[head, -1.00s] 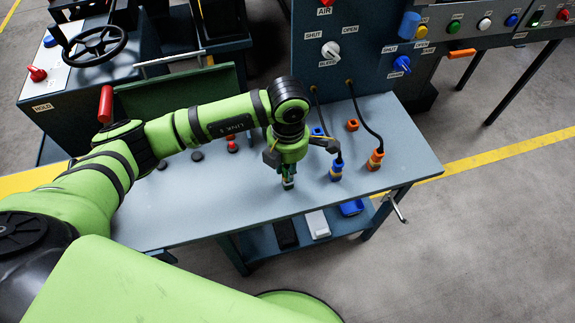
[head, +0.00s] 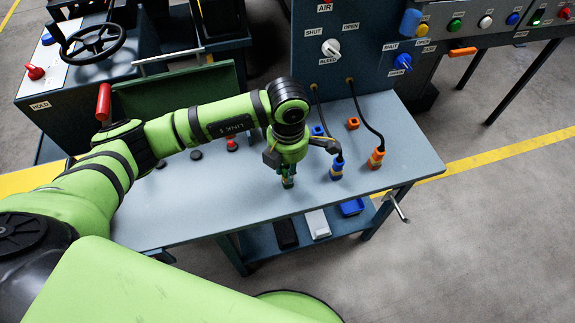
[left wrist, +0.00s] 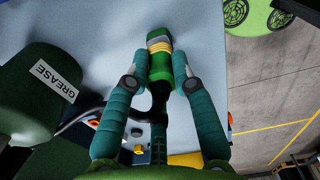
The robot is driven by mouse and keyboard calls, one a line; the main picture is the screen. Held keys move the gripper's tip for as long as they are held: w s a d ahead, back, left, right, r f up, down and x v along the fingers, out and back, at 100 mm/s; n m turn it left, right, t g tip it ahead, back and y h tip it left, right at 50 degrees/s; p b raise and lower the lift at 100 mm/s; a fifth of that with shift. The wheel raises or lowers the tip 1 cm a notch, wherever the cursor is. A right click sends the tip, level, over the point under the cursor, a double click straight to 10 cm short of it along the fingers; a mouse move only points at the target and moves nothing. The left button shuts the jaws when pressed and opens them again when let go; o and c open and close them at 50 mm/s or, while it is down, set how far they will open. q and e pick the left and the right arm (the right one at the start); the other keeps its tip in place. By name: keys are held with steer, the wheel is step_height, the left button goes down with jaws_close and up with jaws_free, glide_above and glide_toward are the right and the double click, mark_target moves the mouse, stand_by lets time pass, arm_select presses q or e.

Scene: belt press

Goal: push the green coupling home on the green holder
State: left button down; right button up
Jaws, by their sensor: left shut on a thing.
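My left gripper (head: 287,172) points down over the front part of the grey-blue bench top. A dark cable runs from the coupling back toward the palm. A silver and yellow band (left wrist: 159,44) lies past the fingertips, with a dark green end, likely the green holder (left wrist: 158,33), beyond it. They look roughly in line. I cannot tell whether the coupling is fully seated. My right gripper is not in view.
A blue coupling (head: 336,170) and an orange coupling (head: 376,158) with black cables stand right of the gripper. A red-topped knob (head: 232,145) is to its left. The bench front (head: 210,205) is clear.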

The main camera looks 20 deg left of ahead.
arm_select(q)
steer(key=shift+f+b, duration=0.45)
steer(key=shift+f, duration=0.15)
steer(key=c, duration=1)
jaws_free()
steer(key=shift+o, duration=0.2)
steer(key=shift+r, duration=0.15)
steer(key=shift+r+p, duration=2.2)
steer(key=shift+r, duration=1.25)
steer(key=shift+s+f, duration=0.1)
